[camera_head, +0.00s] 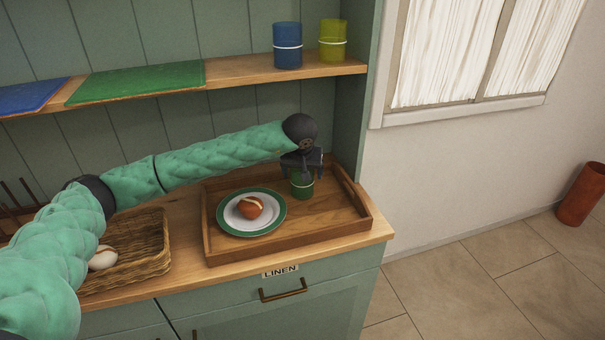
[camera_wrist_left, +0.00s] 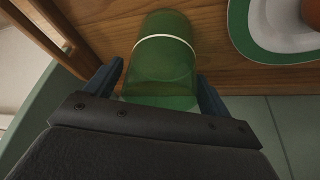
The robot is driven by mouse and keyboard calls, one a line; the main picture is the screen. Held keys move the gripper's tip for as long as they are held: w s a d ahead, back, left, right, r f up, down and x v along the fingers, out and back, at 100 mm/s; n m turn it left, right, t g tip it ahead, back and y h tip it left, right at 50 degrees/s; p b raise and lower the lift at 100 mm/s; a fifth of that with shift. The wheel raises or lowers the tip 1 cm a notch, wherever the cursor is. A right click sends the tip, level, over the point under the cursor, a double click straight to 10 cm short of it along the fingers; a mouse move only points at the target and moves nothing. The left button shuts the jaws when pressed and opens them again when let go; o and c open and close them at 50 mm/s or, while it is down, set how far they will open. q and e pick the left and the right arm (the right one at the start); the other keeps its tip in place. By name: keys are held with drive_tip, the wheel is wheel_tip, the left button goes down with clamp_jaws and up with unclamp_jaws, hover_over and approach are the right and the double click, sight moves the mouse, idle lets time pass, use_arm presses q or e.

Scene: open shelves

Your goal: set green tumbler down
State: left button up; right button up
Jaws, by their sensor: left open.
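The green tumbler (camera_head: 301,187), with a pale band, stands in the back right part of the wooden tray (camera_head: 335,235), behind and to the right of the plate. My left gripper (camera_head: 301,168) is over the tumbler, with its fingers down on either side. In the left wrist view the tumbler (camera_wrist_left: 165,62) lies between the two open fingers (camera_wrist_left: 162,92), with no clear grip on it. Its upper part is partly hidden by the gripper in the head view. My right gripper is in neither view.
A green-rimmed plate (camera_head: 230,220) with an orange-brown food item (camera_head: 250,207) is on the tray. A wicker basket (camera_head: 150,258) stands to the left. The shelf above holds a blue tumbler (camera_head: 287,47), a yellow-green tumbler (camera_head: 332,42), and green (camera_head: 140,82) and blue (camera_head: 30,95) mats.

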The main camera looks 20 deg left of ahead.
use_arm(q)
drive_tip(key=shift+s+r, duration=0.1)
drive_tip(key=shift+r, duration=0.15)
drive_tip(key=shift+s+r, duration=0.1)
drive_tip(key=shift+r, duration=0.2)
drive_tip(key=b+v, duration=0.3)
drive_tip(key=v, duration=0.5)
drive_tip(key=shift+s+r, duration=0.15)
drive_tip(key=shift+r, duration=0.2)
drive_tip(key=shift+v, duration=0.75)
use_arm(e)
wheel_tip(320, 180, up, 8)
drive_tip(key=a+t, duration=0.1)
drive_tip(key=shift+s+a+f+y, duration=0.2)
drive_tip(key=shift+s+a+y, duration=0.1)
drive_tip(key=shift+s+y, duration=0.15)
